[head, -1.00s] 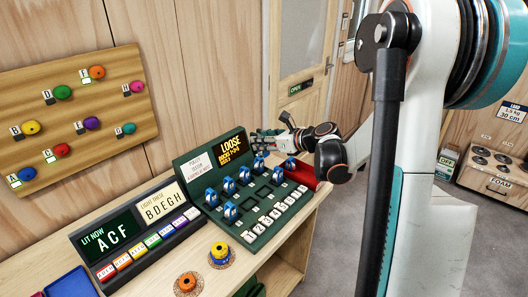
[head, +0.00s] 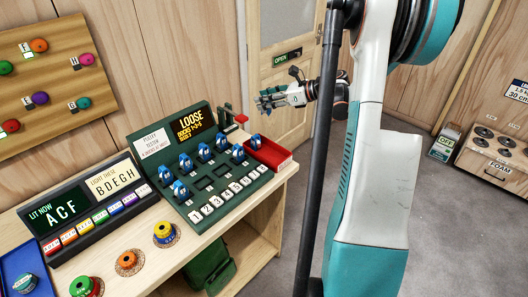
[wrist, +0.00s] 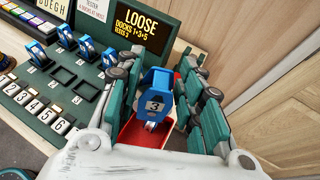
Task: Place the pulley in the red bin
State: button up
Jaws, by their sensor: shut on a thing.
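In the wrist view a blue pulley (wrist: 154,98) with a white tag reading 3 is between the two teal finger pads of my gripper (wrist: 158,95), which is shut on it. The red bin (wrist: 133,134) shows below and behind this pulley. In the head view my gripper (head: 262,99) is above and beyond the red bin (head: 275,157), at the tester's right end. The held pulley is not clear there.
The green tester (head: 210,190) carries several blue pulleys on docks, some docks bare. Its display (head: 195,121) reads LOOSE. A green post with a red part (head: 241,118) stands behind the bin. A letter panel and coloured spools are at left. Open floor is to the right.

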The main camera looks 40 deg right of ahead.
notch_tip(320, 180, down, 20)
jog(key=b, duration=0.6)
jog(key=shift+d, duration=0.1)
jog(key=shift+f, duration=0.1)
jog(key=o, duration=0.8)
jog(key=shift+r, duration=0.2)
jog(key=p+v, duration=0.3)
jog(key=v, duration=0.9)
